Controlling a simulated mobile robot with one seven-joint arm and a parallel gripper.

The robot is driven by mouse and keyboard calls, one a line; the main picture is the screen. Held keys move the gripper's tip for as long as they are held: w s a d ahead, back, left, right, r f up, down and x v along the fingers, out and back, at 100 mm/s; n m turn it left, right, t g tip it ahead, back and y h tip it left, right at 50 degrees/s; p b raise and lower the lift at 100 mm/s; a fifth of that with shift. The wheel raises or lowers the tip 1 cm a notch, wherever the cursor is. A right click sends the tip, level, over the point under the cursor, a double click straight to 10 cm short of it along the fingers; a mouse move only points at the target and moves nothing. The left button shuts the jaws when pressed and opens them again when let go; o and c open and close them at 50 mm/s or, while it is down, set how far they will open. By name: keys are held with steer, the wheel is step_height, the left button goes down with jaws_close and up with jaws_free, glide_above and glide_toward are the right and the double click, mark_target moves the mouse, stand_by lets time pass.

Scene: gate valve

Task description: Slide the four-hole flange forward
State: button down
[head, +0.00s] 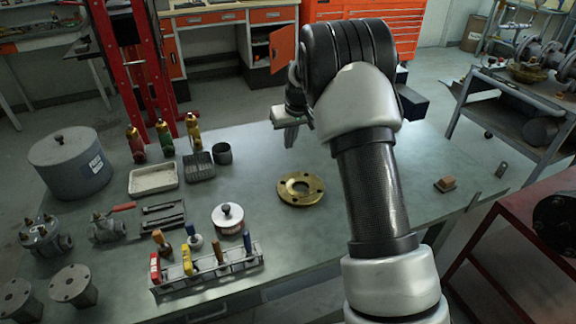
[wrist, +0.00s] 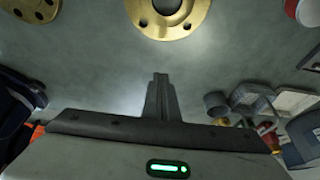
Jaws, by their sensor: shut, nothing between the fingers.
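A brass flange (head: 301,188) with a large centre hole and smaller bolt holes lies flat on the bench, left of my arm in the head view. In the wrist view this flange (wrist: 168,12) is at the top centre, partly cut off; two bolt holes show, so I cannot count them all. A second brass disc with holes (wrist: 36,8) is at the top left of the wrist view, cut off; my arm seems to hide it in the head view. My gripper (head: 291,136) is shut and empty, beyond the flange and apart from it. Its fingers (wrist: 160,88) point towards the flange.
A round white tin (head: 228,218) and a screwdriver rack (head: 207,268) stand left of the flange. Trays (head: 153,179), a dark cup (head: 222,153) and bottles stand at the back left. A small brown block (head: 446,184) lies at the right. Bench around the flange is clear.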

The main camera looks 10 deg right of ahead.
mark_target(284, 166)
steer(key=x, duration=1.1)
steer(key=shift+b, duration=0.4)
steer(key=shift+s+d+r, duration=0.1)
steer(key=shift+s+d, duration=0.05)
steer(key=shift+s, duration=0.45)
steer(key=shift+s+d+r, duration=0.15)
steer(key=shift+s, duration=0.45)
steer(key=shift+s+d, duration=0.15)
steer(key=shift+s, duration=0.65)
